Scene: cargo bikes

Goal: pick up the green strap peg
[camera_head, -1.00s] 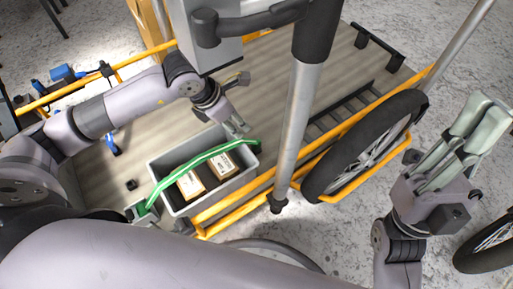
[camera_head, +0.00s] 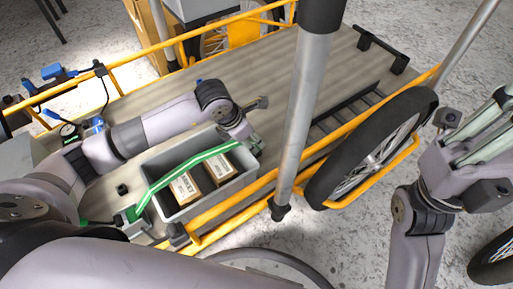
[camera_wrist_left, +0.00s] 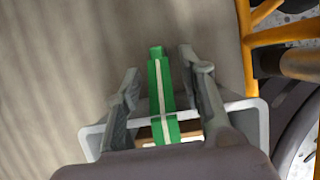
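A green strap with a white stripe (camera_head: 187,170) runs across a grey crate (camera_head: 243,181) on the cargo bed. Its far end, a green peg (camera_wrist_left: 154,70), stands past the crate rim in the left wrist view. My left gripper (camera_head: 252,143) is at that end of the crate. In the left wrist view, my left gripper (camera_wrist_left: 163,80) is open, with one finger on each side of the peg and gaps visible. In the head view the gripper hides most of the peg. My right gripper (camera_head: 490,130) is off to the right, away from the crate, its fingertips partly cut off.
Two brown boxes (camera_head: 185,188) lie in the crate. An orange frame rail (camera_head: 225,205) runs along the near side, with a black wheel (camera_head: 365,150) at right. A grey post (camera_head: 300,110) rises beside the crate. The bed's far part (camera_head: 250,70) is clear.

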